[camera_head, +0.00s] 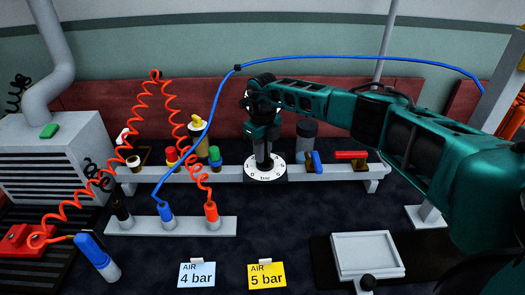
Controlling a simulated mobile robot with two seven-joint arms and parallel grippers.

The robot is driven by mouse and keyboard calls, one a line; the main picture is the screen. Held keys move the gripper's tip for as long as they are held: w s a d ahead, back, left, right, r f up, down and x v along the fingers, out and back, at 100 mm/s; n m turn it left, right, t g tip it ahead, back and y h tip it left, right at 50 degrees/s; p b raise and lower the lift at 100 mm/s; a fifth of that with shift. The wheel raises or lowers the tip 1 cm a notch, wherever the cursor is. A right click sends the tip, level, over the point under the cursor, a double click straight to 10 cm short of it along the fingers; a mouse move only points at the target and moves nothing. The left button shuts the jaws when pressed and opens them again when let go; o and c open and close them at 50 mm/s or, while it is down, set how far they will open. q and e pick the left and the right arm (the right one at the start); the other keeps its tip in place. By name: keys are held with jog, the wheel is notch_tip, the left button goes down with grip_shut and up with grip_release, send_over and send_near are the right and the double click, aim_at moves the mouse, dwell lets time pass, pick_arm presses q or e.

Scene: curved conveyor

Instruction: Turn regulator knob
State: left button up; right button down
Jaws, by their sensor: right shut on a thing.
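The regulator's round white dial (264,173) marked "bar" lies on a dark base at the middle of the white rail. My right gripper (263,160) comes down onto the centre of the dial from above, its arm reaching in from the right. It is shut on the regulator knob, which the dark fingers mostly hide. The dial's pointer setting cannot be read. A blue card (196,275) reads "AIR 4 bar" and a yellow card (267,275) reads "AIR 5 bar", both at the front. My left gripper is not in view.
A blue-handled valve (315,160) and red lever (350,155) sit right of the dial. A pale tray (368,239) lies at front right. Dark bench around the cards is clear.

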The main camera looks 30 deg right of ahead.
jog(key=shift+d, duration=0.1)
jog(key=c, duration=1.1)
grip_release()
notch_tip(320, 180, up, 13)
